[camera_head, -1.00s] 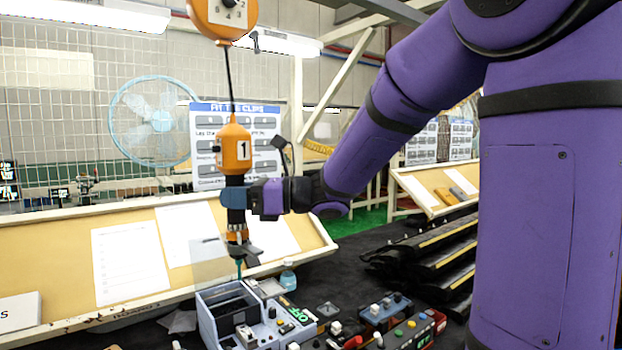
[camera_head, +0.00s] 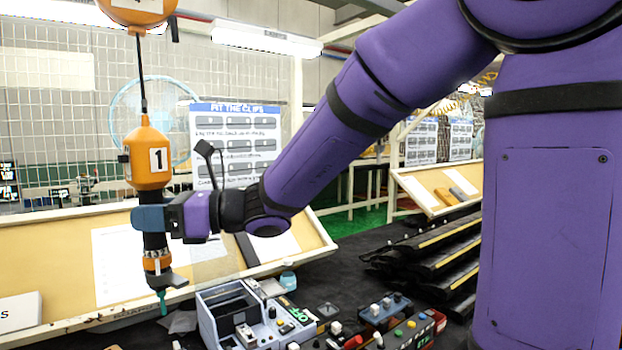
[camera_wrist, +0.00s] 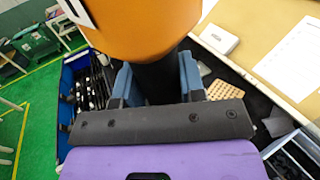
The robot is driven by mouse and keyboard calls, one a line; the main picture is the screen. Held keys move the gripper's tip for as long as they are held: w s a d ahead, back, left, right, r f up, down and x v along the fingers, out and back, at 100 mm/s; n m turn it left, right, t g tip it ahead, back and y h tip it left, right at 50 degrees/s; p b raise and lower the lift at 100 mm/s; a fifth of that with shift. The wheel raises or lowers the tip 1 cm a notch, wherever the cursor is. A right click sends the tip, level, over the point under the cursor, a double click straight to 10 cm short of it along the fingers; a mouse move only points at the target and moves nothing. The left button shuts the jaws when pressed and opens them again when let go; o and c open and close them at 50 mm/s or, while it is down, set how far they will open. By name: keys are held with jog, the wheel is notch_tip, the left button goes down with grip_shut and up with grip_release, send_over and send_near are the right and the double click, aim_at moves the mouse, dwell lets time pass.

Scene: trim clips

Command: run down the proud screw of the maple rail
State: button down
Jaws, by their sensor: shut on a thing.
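My gripper (camera_head: 152,217) is shut on the dark grip of a hanging power driver (camera_head: 147,160). The driver has an orange body marked 1 and hangs upright from a cable under an orange reel. Its teal-tipped bit (camera_head: 162,302) points down, left of the grey-blue device on the bench and apart from it. In the wrist view, the blue fingers of my gripper (camera_wrist: 155,82) stand on either side of the dark grip, below the orange body (camera_wrist: 145,28). I cannot pick out the maple rail or its proud screw in either view.
A grey-blue device (camera_head: 207,322) and button boxes (camera_head: 400,335) stand on the dark bench. Stacked black rails (camera_head: 430,250) lie at right. A tilted board (camera_head: 60,250) with papers runs behind. The wrist view shows a blue bin (camera_wrist: 70,100) and a perforated tan block (camera_wrist: 222,90).

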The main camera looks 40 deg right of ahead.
aim_at(163, 294)
notch_tip(163, 294, down, 20)
jog(key=shift+d+r, duration=0.15)
jog(key=shift+r, duration=0.05)
dwell(0.5)
jog(key=shift+f, duration=0.5)
dwell(2.4)
jog(key=shift+r, duration=3.1)
jog(key=shift+w+r, duration=0.1)
